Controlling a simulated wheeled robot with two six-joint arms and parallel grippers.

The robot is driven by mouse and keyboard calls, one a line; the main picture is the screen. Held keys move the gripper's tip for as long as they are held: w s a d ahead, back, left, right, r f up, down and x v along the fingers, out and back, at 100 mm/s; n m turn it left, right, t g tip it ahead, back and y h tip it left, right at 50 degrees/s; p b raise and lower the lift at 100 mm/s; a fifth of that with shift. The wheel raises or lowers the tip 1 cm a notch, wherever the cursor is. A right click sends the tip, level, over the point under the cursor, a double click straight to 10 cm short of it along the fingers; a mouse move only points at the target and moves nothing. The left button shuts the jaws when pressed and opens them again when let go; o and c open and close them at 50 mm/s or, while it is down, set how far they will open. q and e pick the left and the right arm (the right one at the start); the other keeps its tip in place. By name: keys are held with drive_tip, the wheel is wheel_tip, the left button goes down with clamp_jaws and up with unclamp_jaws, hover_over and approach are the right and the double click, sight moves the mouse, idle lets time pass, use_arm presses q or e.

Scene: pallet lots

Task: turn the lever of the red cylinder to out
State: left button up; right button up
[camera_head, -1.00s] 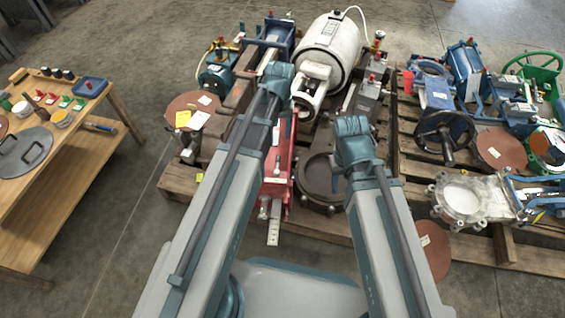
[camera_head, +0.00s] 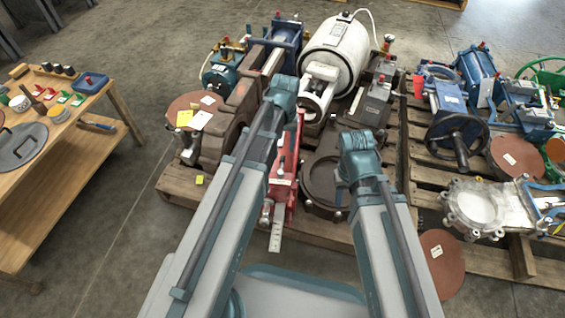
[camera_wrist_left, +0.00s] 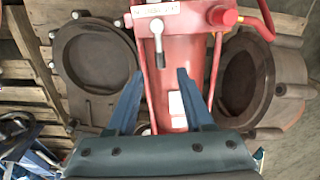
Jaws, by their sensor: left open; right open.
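The lever points down the picture, along the body; the label's words are too small to read. My left gripper (camera_wrist_left: 159,74) is open and empty, its fingers spread over the cylinder and apart from the lever, just below its tip. My right gripper is hidden behind its arm in the head view.
Dark ring-shaped castings flank the cylinder, one (camera_head: 309,192) on its right in the head view. A wooden table (camera_head: 75,140) stands left, with open floor between.

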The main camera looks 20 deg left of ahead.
sight(282, 159)
use_arm(q)
wheel_tip(282, 159, down, 7)
drive_tip(key=b, duration=0.5)
drive_tip(key=shift+r, duration=0.2)
drive_tip(key=shift+c, duration=0.3)
clamp_jaws()
idle(0.8)
